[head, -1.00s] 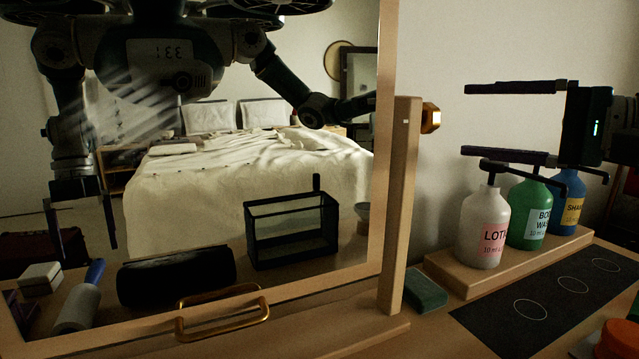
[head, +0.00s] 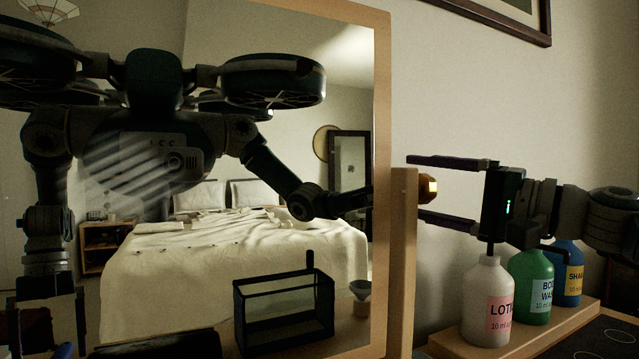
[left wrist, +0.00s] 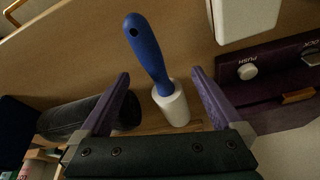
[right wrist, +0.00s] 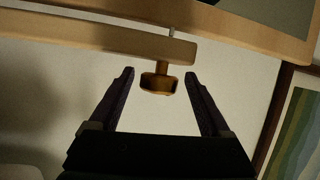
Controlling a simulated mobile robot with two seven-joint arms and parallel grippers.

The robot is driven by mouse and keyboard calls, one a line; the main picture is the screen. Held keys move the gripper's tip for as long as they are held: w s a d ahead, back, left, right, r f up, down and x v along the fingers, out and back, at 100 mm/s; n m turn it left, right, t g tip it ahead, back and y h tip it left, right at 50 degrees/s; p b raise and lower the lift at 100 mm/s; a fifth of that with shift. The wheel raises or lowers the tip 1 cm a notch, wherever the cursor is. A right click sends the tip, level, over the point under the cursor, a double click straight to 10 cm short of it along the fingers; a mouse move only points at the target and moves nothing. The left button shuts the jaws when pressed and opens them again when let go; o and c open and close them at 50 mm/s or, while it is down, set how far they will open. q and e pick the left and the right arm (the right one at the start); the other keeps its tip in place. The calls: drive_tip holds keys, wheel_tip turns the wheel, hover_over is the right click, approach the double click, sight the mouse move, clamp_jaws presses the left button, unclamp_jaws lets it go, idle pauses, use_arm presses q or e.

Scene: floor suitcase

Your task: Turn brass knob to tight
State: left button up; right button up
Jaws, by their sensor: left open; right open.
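The brass knob (head: 428,187) sticks out from the right side of the wooden mirror post (head: 402,250), beside the mirror frame. My right gripper (head: 414,187) is open, with one finger above the knob and one below it in the head view. In the right wrist view, the knob (right wrist: 159,84) sits between the two fingertips (right wrist: 159,75), with a gap on each side. My left gripper (left wrist: 160,77) is open in the left wrist view, above a lint roller (left wrist: 170,100) with a blue handle; the roller lies between its fingers but is not gripped.
Lotion (head: 488,300), body wash (head: 531,285) and shampoo (head: 568,272) bottles stand on a wooden tray (head: 465,347) under my right arm. A dark roll (left wrist: 88,115), a white box (left wrist: 245,20) and a purple case (left wrist: 275,85) lie around my left gripper.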

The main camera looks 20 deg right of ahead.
drive_tip(key=shift+w+a, duration=0.1)
clamp_jaws()
idle(0.7)
